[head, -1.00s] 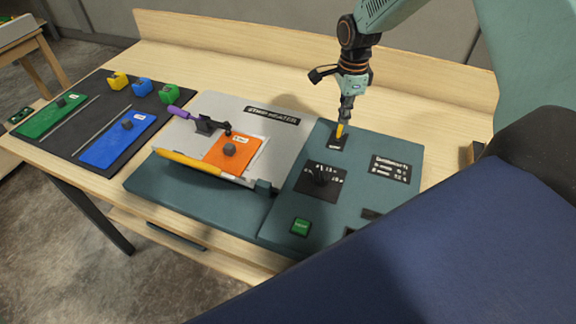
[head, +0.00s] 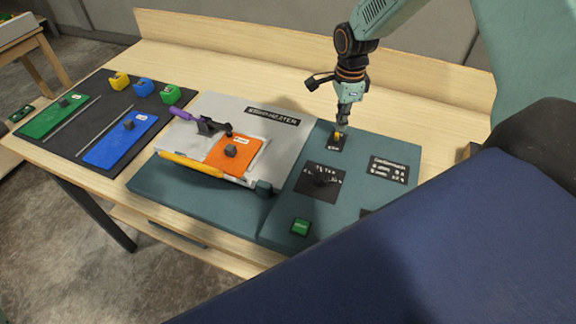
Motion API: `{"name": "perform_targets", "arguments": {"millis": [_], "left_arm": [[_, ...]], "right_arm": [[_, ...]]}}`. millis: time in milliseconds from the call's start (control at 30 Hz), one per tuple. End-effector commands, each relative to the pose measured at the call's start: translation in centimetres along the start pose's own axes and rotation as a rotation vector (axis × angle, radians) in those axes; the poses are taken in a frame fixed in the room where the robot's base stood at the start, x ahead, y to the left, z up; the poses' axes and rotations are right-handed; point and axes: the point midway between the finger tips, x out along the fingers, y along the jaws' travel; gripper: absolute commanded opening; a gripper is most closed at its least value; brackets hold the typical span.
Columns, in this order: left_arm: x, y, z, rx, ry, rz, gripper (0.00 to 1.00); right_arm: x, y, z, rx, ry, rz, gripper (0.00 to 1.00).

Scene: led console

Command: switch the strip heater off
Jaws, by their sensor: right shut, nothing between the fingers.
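The strip heater (head: 210,188) is a teal and grey console on the wooden bench, with a "STRIP HEATER" label at its back. On its teal right-hand panel (head: 345,217), a small black plate carries a yellow-tipped switch (head: 338,136). My right gripper (head: 341,126) is shut and empty, pointing down right at this switch. Its tips seem to touch or nearly touch the yellow part and partly hide it, so I cannot tell the switch position. A black dial (head: 320,180) and a green button (head: 300,227) are nearer the front. My left gripper is not in view.
An orange plate (head: 232,155) lies on the heater, with a purple-handled clamp (head: 205,124) and a yellow bar (head: 190,165) beside it. Left, a dark mat (head: 75,138) holds green and blue plates and several small coloured blocks. The bench behind the console is clear.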

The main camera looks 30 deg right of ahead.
Motion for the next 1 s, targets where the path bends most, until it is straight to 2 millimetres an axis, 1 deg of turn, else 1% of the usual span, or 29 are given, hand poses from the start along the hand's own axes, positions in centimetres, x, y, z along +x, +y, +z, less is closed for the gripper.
{"name": "perform_targets", "arguments": {"millis": [167,867,1000], "left_arm": [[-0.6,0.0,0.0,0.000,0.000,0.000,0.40],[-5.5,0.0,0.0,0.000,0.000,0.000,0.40],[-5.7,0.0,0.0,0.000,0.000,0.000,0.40]], "right_arm": [[-0.5,-0.1,0.0,0.000,0.000,-0.001,0.00],[-5.0,-0.5,-0.3,0.001,0.000,-0.002,0.00],[-5.8,-0.6,-0.3,0.001,-0.001,-0.003,0.00]]}}
